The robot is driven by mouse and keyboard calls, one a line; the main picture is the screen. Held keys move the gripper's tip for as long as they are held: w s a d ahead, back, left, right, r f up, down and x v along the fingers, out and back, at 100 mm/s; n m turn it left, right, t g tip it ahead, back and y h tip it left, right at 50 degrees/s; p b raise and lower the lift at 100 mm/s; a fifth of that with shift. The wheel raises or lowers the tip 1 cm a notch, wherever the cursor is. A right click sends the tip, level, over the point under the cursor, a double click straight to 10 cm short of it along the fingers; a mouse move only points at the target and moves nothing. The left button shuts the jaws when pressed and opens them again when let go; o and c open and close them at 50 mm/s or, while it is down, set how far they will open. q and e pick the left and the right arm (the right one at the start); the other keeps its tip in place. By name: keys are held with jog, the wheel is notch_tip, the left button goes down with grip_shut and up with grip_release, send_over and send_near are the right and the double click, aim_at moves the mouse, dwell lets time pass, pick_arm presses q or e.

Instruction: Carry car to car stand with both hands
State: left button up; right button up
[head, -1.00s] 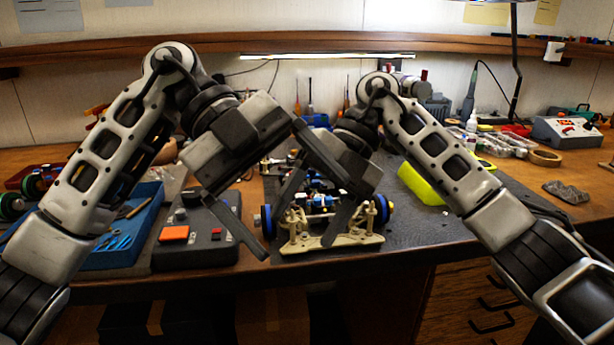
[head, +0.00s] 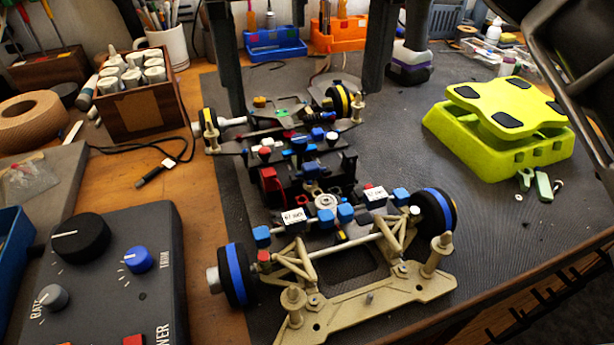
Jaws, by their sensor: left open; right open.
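The car (head: 325,200) is an open chassis with blue-ringed wheels at the near end and yellow-ringed wheels at the far end. It rests on the dark mat (head: 480,235). The lime-green car stand (head: 500,130), with black pads on top, stands to the right, apart from the car.
A control box with knobs (head: 110,270) lies at the near left. A wooden box of pale rolls (head: 140,110), a tape ring (head: 30,120) and a cable are at the left. Blue (head: 275,45) and orange (head: 340,35) holders stand behind. Small parts lie before the stand.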

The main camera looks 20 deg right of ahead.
aim_at(307, 206)
pick_arm(q)
notch_tip(307, 206, down, 16)
jog(key=shift+w, duration=0.1)
pick_arm(e)
notch_tip(307, 206, down, 16)
jog(key=shift+w+r, duration=0.1)
jog(key=shift+w, duration=0.05)
pick_arm(q)
jog(key=c, duration=1.2)
pick_arm(e)
jog(key=c, duration=1.2)
pick_arm(q)
jog(key=c, duration=0.4)
pick_arm(e)
grip_shut()
pick_arm(q)
jog(key=shift+w+r, duration=0.1)
jog(key=shift+r, duration=0.15)
jog(key=shift+c, duration=0.2)
pick_arm(e)
jog(key=shift+r, duration=0.2)
